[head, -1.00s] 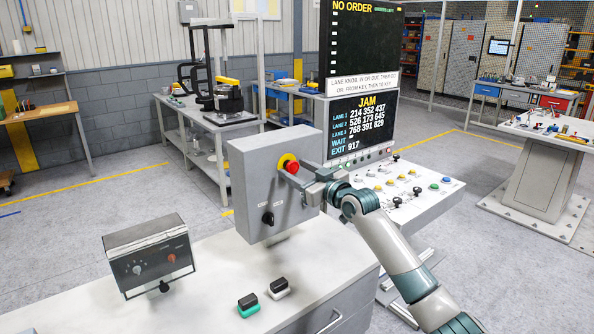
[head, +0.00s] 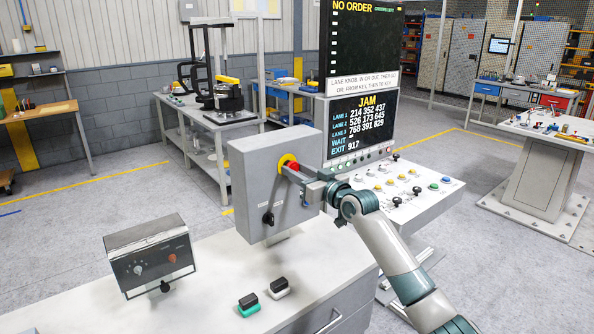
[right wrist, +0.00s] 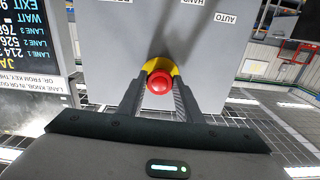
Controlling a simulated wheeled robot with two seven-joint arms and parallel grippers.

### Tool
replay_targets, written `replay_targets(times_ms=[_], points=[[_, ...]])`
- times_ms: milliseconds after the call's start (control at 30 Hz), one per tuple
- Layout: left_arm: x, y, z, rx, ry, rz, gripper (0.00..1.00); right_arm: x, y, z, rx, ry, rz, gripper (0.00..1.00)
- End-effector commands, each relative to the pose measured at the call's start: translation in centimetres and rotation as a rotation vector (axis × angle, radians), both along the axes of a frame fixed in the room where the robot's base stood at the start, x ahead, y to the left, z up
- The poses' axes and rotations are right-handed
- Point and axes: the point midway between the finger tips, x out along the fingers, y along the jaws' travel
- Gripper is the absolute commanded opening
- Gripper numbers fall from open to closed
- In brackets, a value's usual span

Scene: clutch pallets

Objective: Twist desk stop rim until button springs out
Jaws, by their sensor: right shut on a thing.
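The desk stop is a red mushroom button (head: 293,167) on a yellow collar (head: 285,160), set in the face of a grey box (head: 255,190) on the desk. In the right wrist view the red button (right wrist: 159,82) sits between the two fingers, with the yellow collar (right wrist: 157,66) behind it. My right gripper (head: 296,174) reaches in from the right and is shut on the button's rim; it also shows in the right wrist view (right wrist: 159,90). The fingers hide part of the button in the head view. My left gripper is not in view.
A black selector knob (head: 268,218) sits below the button on the same box. A small control box (head: 150,260) and two rocker switches (head: 249,304) are on the desk. A button console (head: 410,190) and JAM screen (head: 362,120) stand behind my right arm.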

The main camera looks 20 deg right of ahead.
Motion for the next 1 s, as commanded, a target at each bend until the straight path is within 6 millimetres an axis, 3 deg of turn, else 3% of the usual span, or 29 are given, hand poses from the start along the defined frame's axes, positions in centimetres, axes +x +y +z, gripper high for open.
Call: replay_targets(times_ms=[500, 1000], points=[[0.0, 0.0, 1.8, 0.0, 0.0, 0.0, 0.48, 0.0, 0.1, 0.1, 0.352, 0.128, 0.0, 0.1], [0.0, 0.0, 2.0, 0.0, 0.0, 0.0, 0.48, 0.0, 0.0, 0.2, 0.437, 0.156, 0.0, 0.1]])
